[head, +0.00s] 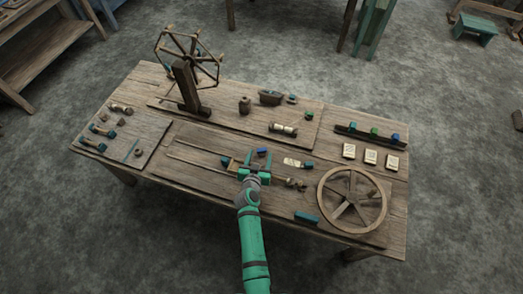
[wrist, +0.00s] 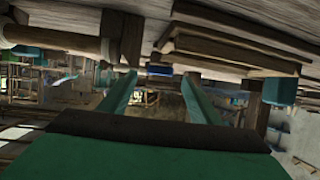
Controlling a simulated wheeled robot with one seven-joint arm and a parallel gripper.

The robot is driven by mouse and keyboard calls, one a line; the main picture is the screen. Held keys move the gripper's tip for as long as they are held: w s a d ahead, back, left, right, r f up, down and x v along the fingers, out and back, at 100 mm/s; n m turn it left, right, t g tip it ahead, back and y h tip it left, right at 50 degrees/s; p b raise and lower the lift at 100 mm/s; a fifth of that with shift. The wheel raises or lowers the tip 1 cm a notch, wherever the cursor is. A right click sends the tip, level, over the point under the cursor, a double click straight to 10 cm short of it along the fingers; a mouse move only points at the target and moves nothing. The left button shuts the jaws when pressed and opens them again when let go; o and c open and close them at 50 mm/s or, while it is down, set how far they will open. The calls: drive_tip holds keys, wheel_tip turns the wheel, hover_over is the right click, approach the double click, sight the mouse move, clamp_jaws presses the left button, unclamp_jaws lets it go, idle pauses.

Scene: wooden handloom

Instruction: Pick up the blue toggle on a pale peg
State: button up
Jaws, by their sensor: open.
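My gripper (head: 256,165) is open above the middle of the table, with nothing seen between its fingers. In the wrist view its two green fingers (wrist: 160,80) point away, apart from each other. A small blue piece (head: 262,151) lies just beyond the fingertips in the head view. A blue piece (wrist: 159,70) also shows in the wrist view, centred between the fingertips and apart from them. Another blue piece (head: 395,138) stands at the right end of a dark rail. No pale peg can be made out clearly under either one.
The dark rail (head: 365,133) also carries green pieces, with pale cards (head: 370,157) in front. A spoked wheel (head: 352,198) lies at right. A wooden winder (head: 187,85) stands at back left. Spools and small parts lie around my gripper on the wooden table (head: 225,215).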

sight(262, 150)
drive_tip(key=shift+x, duration=1.65)
drive_tip(key=shift+a, duration=0.1)
drive_tip(key=c, duration=1.2)
